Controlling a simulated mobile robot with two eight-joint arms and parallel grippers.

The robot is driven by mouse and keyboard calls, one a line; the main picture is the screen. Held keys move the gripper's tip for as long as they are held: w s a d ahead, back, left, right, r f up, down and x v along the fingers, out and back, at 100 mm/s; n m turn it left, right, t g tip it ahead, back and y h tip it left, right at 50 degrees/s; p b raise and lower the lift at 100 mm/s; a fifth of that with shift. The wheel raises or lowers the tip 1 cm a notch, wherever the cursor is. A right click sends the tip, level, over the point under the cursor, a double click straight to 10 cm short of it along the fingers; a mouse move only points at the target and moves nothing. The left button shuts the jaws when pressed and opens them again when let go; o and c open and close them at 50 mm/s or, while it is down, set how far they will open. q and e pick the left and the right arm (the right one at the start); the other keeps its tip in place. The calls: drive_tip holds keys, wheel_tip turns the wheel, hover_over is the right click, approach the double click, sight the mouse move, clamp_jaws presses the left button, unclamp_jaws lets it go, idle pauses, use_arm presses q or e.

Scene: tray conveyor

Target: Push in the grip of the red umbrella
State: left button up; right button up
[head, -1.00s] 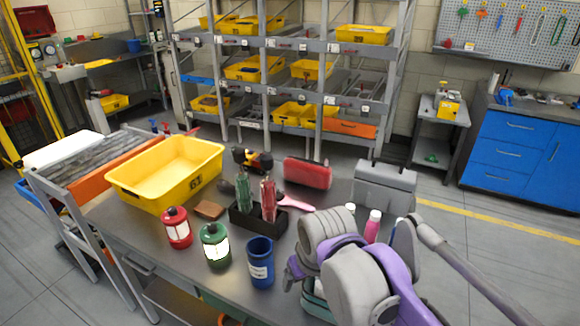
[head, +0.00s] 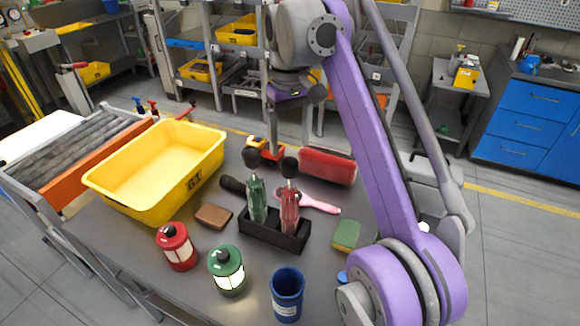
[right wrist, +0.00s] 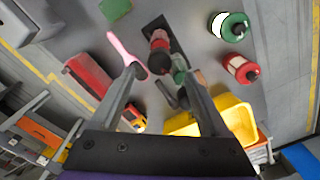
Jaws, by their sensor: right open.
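The red umbrella (head: 290,208) stands upright in a black holder (head: 262,238), its dark round grip (head: 290,167) sticking up at the top. In the right wrist view the red umbrella (right wrist: 158,40) is seen from above, near the fingertips. My right gripper (head: 277,138) points down above and behind the two umbrellas. In the right wrist view its fingers (right wrist: 158,72) are apart and hold nothing. I cannot tell its exact height above the grip. My left gripper is not in view.
Around the holder lie a pink brush (head: 315,203), red case (head: 327,166), brown wallet (head: 213,216), toy truck (head: 262,150) and green sponge (head: 346,235). In front are a red lantern (head: 177,248), green lantern (head: 227,272) and blue cup (head: 287,297). A yellow tray (head: 185,195) stands left.

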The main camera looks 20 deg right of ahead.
sight(290, 160)
wheel_tip(290, 160, down, 7)
drive_tip(key=shift+w+f+b, duration=0.1)
drive_tip(key=shift+f+b, duration=0.05)
drive_tip(key=shift+b, duration=0.7)
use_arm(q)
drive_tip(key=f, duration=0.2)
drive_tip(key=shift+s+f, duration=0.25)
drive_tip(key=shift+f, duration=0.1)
use_arm(e)
clamp_jaws()
